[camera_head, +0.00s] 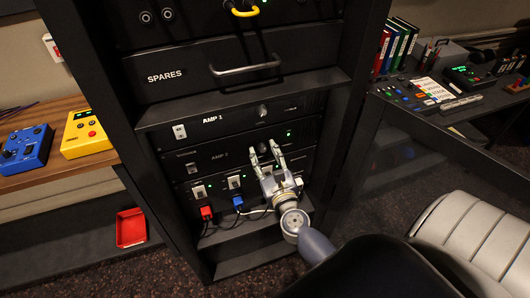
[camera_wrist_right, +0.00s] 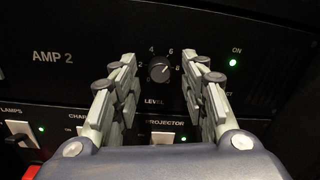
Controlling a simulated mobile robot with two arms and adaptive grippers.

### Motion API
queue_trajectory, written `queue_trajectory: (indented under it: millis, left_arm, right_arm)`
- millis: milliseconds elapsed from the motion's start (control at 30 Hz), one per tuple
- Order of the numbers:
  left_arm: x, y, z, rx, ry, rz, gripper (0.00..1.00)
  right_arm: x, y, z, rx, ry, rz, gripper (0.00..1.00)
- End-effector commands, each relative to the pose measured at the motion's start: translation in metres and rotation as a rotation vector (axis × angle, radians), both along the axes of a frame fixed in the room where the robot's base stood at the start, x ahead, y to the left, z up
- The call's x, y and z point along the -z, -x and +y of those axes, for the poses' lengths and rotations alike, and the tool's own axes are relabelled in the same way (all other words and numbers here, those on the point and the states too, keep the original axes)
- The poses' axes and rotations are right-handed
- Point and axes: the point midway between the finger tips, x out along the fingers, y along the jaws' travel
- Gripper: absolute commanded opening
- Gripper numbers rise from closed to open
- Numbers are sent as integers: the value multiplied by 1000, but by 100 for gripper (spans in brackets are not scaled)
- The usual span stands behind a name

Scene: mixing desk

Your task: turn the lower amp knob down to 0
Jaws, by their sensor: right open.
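The AMP 2 panel (camera_head: 215,157) is the lower of two amp panels in the dark rack; the AMP 1 panel (camera_head: 225,120) is above it. In the right wrist view, the lower amp's dark round knob (camera_wrist_right: 159,69) sits above the word LEVEL, with numbers around it. Its pale mark seems to point up and right, near the 6 to 8 side. My right gripper (camera_head: 263,149) is open in front of the AMP 2 panel. In the wrist view its fingers (camera_wrist_right: 160,62) stand either side of the knob, with visible gaps; contact does not show. My left gripper is not in view.
Below AMP 2 is a row of labelled switches (camera_wrist_right: 163,137) with green lights, close under my fingers. Red (camera_head: 207,212) and blue (camera_head: 238,201) plugs with cables sit lower. A drawer handle (camera_head: 245,68) juts out above.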

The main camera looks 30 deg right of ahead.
Motion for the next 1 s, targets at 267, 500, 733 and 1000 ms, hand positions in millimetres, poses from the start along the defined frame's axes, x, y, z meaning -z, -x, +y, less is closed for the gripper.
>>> queue_trajectory:
  millis: [267,500,733,1000]
  left_arm:
    - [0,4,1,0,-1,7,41]
    - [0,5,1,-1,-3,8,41]
    - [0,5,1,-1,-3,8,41]
    - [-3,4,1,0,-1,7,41]
  right_arm:
    - [0,-2,-1,0,0,0,41]
    - [0,-2,0,0,0,0,0]
    - [0,-2,0,0,6,2,0]
    - [0,-2,-1,-1,92,23,0]
